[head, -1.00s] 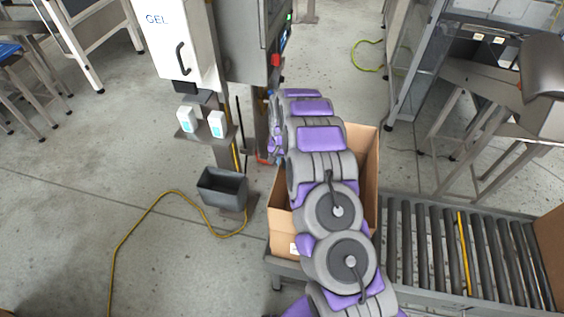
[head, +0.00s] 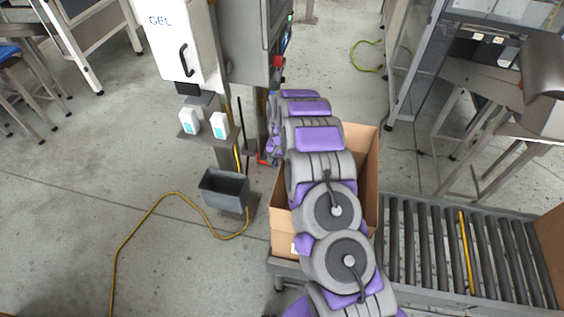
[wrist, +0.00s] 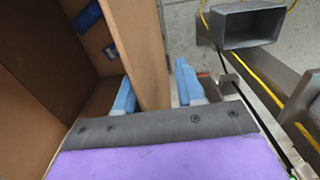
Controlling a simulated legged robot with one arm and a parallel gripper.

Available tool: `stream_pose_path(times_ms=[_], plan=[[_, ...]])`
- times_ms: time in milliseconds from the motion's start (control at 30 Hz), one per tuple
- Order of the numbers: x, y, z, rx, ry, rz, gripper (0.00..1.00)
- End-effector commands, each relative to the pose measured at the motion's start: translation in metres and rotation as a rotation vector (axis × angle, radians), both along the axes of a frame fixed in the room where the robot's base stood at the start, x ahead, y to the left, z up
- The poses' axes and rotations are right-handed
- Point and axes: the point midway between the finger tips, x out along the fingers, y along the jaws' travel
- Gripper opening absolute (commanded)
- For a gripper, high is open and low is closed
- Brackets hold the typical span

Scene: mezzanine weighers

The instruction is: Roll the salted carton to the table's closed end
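An open-topped brown carton (head: 367,170) stands at the left end of the roller table (head: 430,292), partly hidden behind my arm. I cannot read which carton is the salted one. In the wrist view one wall of the carton (wrist: 140,45) rises between the two blue fingers of my gripper (wrist: 156,92). The fingers are apart, one inside the carton and one outside, with a visible gap between the wall and the outer finger. Blue patches show inside the carton. In the head view my gripper is hidden by the arm.
Another brown carton (head: 549,240) is cut off at the right edge. Bare rollers, one yellow (head: 466,252), lie between the two cartons. A grey bin (head: 224,189) hangs on a post to the left, with a yellow cable (head: 128,235) on the floor. A steel stand is at upper right.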

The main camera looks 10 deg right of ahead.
Motion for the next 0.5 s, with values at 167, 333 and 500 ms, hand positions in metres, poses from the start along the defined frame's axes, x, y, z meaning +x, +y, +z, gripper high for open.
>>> stream_pose_path(times_ms=[167, 333, 500], plan=[[0.000, -0.001, 0.000, 0.001, 0.000, 0.000, 0.39], [0.001, -0.001, 0.012, 0.001, -0.002, -0.001, 0.39], [0.001, 0.001, 0.045, 0.000, -0.003, 0.000, 0.39]])
